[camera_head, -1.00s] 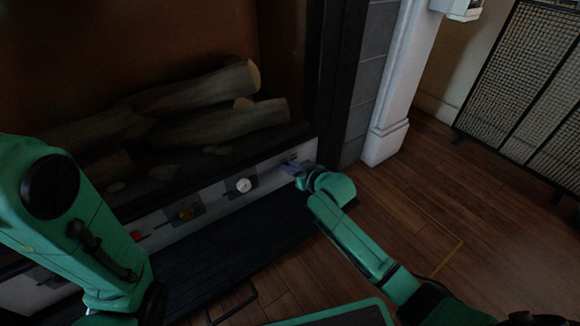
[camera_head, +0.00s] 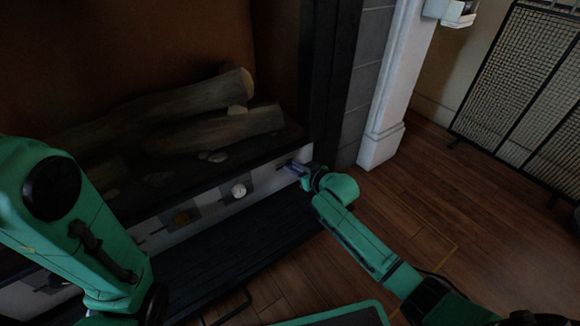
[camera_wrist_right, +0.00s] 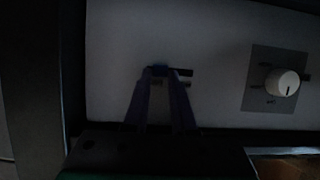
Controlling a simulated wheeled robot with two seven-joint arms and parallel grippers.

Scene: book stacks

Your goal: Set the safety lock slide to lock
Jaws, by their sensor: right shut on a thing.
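The safety lock slide is a small blue tab (camera_wrist_right: 157,69) on the white fireplace panel (camera_wrist_right: 215,35). In the right wrist view the tab sits at the left end of a short dark slot (camera_wrist_right: 183,73), the end away from the white dial. My right gripper (camera_head: 290,168) is at the panel's right end in the head view. Its fingers (camera_wrist_right: 158,78) are closed around the blue tab and partly hide it. Labels near the slot are too dark to read. My left arm shows at the left of the head view, but its gripper is out of view.
Logs (camera_head: 215,130) lie above the panel. A black hearth ledge (camera_head: 215,245) lies below. Wooden floor (camera_head: 430,215) is clear at right.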

